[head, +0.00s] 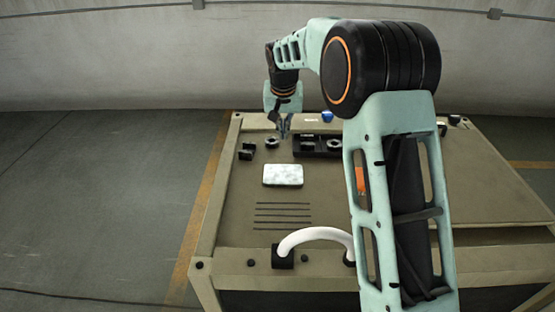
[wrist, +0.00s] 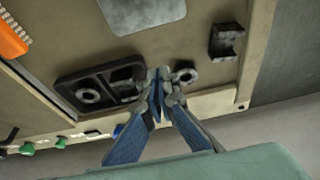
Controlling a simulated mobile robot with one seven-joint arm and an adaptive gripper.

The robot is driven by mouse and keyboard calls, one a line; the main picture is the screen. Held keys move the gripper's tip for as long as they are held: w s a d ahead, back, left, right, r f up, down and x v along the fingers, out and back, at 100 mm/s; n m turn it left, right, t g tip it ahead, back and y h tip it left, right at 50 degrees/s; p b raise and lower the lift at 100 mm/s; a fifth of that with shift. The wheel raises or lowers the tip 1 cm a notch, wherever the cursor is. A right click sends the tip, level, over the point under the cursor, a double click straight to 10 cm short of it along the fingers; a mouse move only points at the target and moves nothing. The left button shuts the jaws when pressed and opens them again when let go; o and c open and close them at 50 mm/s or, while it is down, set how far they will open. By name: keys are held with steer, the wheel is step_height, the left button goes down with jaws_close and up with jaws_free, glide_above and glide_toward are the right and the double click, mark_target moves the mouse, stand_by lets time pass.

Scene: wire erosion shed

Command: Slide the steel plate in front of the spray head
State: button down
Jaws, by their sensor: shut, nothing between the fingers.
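The steel plate (head: 283,175) is a pale mottled rectangle with rounded corners, lying flat on the bench left of its middle. It also shows, partly cut off, at the top of the wrist view (wrist: 142,10). My gripper (head: 284,134) is shut and empty, pointing down over the far part of the bench, beyond the plate and apart from it. In the wrist view its fingertips (wrist: 158,92) come together between the dark tray and a small ring. I cannot tell for sure which thing is the spray head.
The dark compartment tray (head: 310,152) stands right of my gripper; the metal ring (head: 271,142) and a black notched block (head: 246,151) lie left. A white curved tube (head: 316,232) arches at the front edge.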

mark_target(282, 164)
steer(key=x, duration=1)
steer(key=shift+a, duration=0.15)
steer(key=s, duration=0.2)
steer(key=shift+s+r+p, duration=0.15)
steer(key=shift+s+p, duration=0.15)
steer(key=shift+s, duration=0.7)
